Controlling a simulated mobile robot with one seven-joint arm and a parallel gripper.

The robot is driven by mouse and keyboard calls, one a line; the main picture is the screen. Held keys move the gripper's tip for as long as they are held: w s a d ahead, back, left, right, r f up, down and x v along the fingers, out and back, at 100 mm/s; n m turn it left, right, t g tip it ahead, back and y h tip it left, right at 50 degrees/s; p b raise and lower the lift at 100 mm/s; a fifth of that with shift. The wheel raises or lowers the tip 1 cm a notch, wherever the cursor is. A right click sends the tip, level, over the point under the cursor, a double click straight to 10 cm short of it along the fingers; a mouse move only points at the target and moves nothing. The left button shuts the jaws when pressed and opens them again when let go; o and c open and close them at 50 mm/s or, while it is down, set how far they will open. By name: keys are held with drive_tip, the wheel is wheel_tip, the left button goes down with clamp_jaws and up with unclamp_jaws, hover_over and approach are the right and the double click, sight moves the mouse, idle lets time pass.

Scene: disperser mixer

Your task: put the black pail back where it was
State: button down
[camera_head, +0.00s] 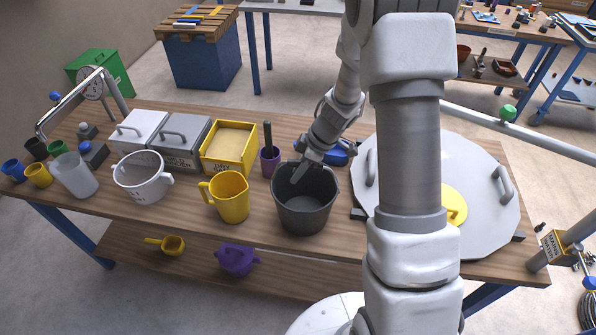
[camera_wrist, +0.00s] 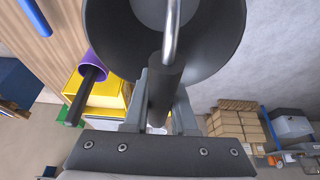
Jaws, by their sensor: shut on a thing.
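The black pail (camera_head: 305,215) is at the front middle of the wooden bench, right of the yellow jug (camera_head: 229,197). It looks roughly upright and empty; I cannot tell whether its base touches the bench top. My gripper (camera_head: 304,168) is at the pail's rim, coming from behind. In the wrist view my gripper (camera_wrist: 163,100) is shut on the dark grip of the pail's handle (camera_wrist: 166,82). The bright wire of the handle runs up from the grip, and the pail's inside (camera_wrist: 215,35) fills the top.
A large round grey lid (camera_head: 480,215) lies right of the pail, partly hidden by my arm. A purple cup (camera_head: 270,160) with a dark tool, a yellow tray (camera_head: 218,160) and a white pot (camera_head: 143,185) stand to the left. The bench's front edge is close to the pail.

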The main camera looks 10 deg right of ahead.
drive_tip(key=c, duration=0.7)
unclamp_jaws()
drive_tip(key=shift+f, duration=0.1)
